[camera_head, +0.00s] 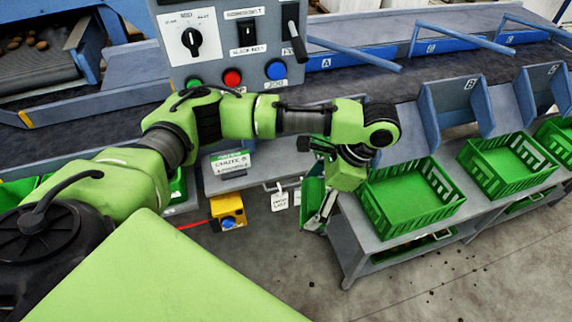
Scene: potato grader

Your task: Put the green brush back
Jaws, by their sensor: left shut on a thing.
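My left arm reaches across from the left and bends down at the near end of the grey bench. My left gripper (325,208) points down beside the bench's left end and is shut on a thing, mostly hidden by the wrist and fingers. A green piece (312,187) shows right beside the fingers and looks like part of the green brush; its bristles cannot be made out. Whether it touches the bench end cannot be told. My right gripper is not in view.
Green crates (413,196) stand on the grey bench (350,228) to the right. A control panel (232,45) with knobs and buttons stands behind my arm. A yellow box (228,210) and white tags (280,199) are left of the gripper. The floor in front is mostly clear.

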